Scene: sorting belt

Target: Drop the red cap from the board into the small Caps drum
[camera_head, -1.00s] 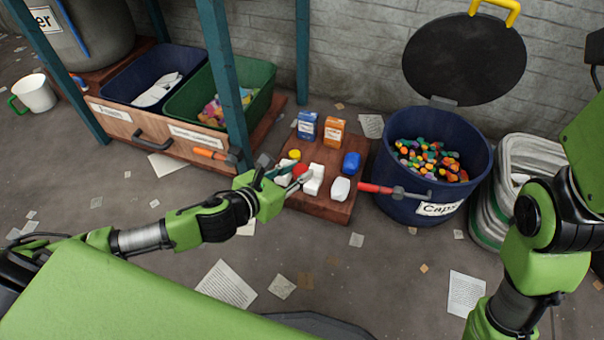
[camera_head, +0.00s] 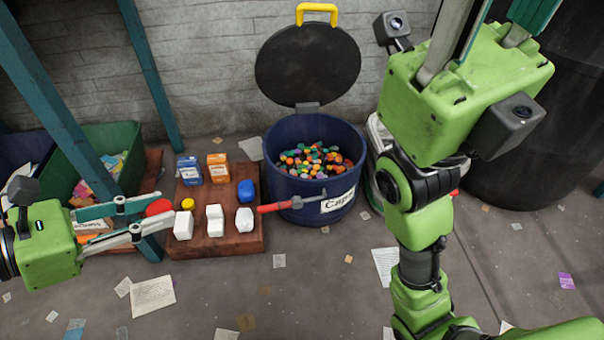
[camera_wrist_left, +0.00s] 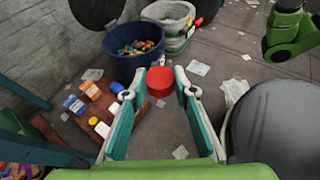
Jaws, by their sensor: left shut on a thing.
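The red cap (camera_head: 159,207) is held at the fingertips of my left gripper (camera_head: 150,214), near the left edge of the wooden board (camera_head: 232,243). In the left wrist view the red cap (camera_wrist_left: 160,80) sits between the two fingertips, apart from the board. The blue Caps drum (camera_head: 318,207) stands just right of the board with its dark lid (camera_head: 307,63) raised. Several small colored caps (camera_head: 312,160) fill it. My right gripper (camera_head: 490,35) points up at the upper right; its fingertips are out of frame.
The board holds a yellow cap (camera_head: 187,204), a blue piece (camera_head: 246,190), several white pieces (camera_head: 215,220) and two boxes (camera_head: 218,167). A red-handled bar (camera_head: 280,207) juts out at the drum's front. A teal post (camera_head: 95,160) stands behind my left gripper.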

